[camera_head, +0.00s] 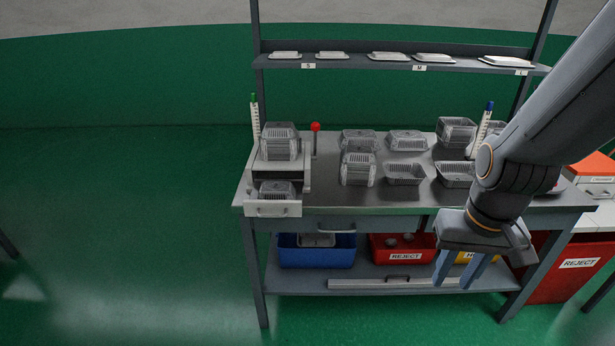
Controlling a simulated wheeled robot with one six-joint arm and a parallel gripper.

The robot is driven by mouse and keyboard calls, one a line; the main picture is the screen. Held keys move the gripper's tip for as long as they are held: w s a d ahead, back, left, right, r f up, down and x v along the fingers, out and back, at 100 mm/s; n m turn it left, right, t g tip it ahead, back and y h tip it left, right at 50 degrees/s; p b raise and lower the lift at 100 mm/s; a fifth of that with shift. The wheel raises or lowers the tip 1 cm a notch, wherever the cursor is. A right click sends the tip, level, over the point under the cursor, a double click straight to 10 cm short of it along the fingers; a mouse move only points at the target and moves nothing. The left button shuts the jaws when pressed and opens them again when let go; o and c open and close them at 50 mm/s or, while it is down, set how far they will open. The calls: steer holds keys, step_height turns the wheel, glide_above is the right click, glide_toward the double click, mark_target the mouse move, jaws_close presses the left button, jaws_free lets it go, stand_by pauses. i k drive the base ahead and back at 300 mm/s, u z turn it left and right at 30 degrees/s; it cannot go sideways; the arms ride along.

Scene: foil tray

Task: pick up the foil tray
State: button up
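Several silvery, ribbed foil trays are on the grey metal workbench (330,198). A wide foil tray (405,175) sits near the front middle, with another tray (454,175) just right of it, partly behind my arm. A taller tray (357,169) stands to its left. More trays stand behind, such as one at the back middle (407,140) and one at the back right (456,130). Which one the task means, I cannot tell. My gripper (460,268) hangs in front of the bench at right, fingers apart and empty, touching no tray.
At left, a small stand with a drawer (272,209) holds trays, beside a red-knobbed lever (315,127). Lids lie on the upper shelf (350,62). Blue (317,256) and red (390,245) bins sit below. A red reject bin (560,275) stands right. Green floor at left is clear.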

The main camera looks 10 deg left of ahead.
mark_target(286, 190)
steer(key=i, duration=0.6)
steer(key=u, duration=0.6)
steer(key=i, duration=0.55)
steer(key=u, duration=0.35)
